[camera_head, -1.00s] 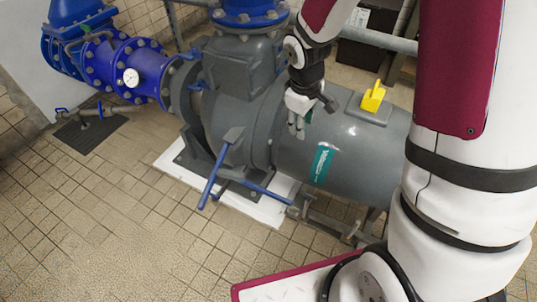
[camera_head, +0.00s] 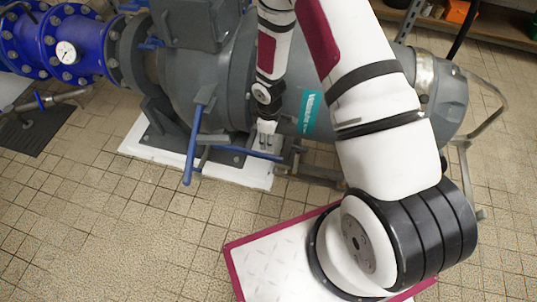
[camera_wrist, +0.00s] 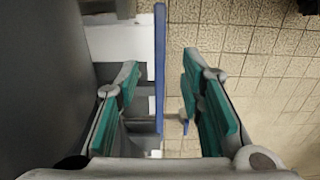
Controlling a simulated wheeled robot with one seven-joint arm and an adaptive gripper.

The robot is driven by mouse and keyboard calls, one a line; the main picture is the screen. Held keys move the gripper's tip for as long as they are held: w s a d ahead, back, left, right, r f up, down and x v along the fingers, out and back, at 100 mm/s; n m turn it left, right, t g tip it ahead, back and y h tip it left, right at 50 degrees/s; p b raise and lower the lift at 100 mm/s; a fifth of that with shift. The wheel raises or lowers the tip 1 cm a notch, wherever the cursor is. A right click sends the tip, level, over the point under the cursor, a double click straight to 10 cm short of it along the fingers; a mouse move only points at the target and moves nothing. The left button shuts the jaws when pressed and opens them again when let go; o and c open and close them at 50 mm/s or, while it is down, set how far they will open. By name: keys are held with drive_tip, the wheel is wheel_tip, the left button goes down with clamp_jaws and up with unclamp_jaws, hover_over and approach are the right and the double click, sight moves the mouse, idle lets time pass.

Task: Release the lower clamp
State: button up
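Two blue clamp handles show on the grey pump's near side in the head view. One is a long, steep blue lever (camera_head: 193,152); the lower one is a near-level blue bar (camera_head: 240,151) just above the pump's base. My gripper (camera_head: 266,145) points down at the right end of the lower bar, and its fingers are small there. In the wrist view my gripper (camera_wrist: 160,68) is open, with teal finger pads. A blue bar (camera_wrist: 159,75) runs lengthwise between the fingers in the picture, with a gap on each side. I cannot tell its depth against the fingertips.
The grey pump body (camera_head: 290,75) rises right behind my gripper. A white plinth (camera_head: 160,165) lies under its base. A metal pipe (camera_head: 315,172) runs right of my gripper, low down. The tiled floor (camera_head: 130,230) in front is clear.

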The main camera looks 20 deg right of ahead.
sight(269, 155)
wheel_tip(269, 155, down, 10)
drive_tip(key=b, duration=0.3)
drive_tip(key=shift+f, duration=0.15)
clamp_jaws()
